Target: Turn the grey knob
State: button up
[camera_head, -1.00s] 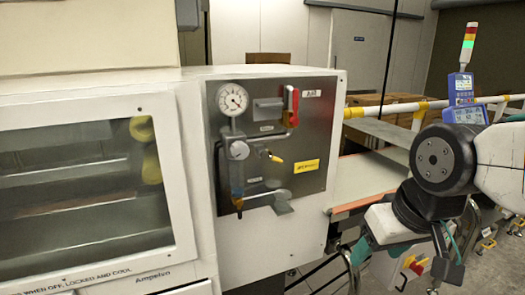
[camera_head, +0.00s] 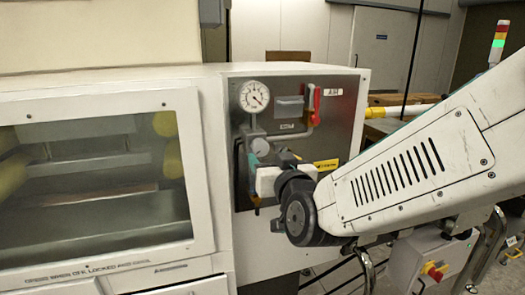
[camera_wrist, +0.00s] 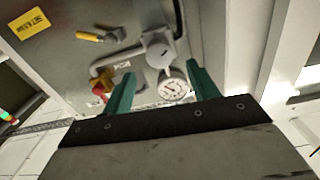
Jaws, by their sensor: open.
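The gauge (camera_wrist: 173,88) shows between the fingers in that view. I see no contact between the fingers and the knob. In the head view my arm hides most of the gripper and the panel's lower part.
A red-handled lever (camera_head: 316,100) is on the panel right of the gauge; it also shows by the left finger in the wrist view (camera_wrist: 100,88). A small yellow-handled valve (camera_wrist: 98,36) and a yellow label (camera_wrist: 30,23) are nearby. A windowed cabinet (camera_head: 90,180) stands at left.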

aim_at(262, 150)
jog(key=x, duration=0.6)
jog(key=c, duration=1)
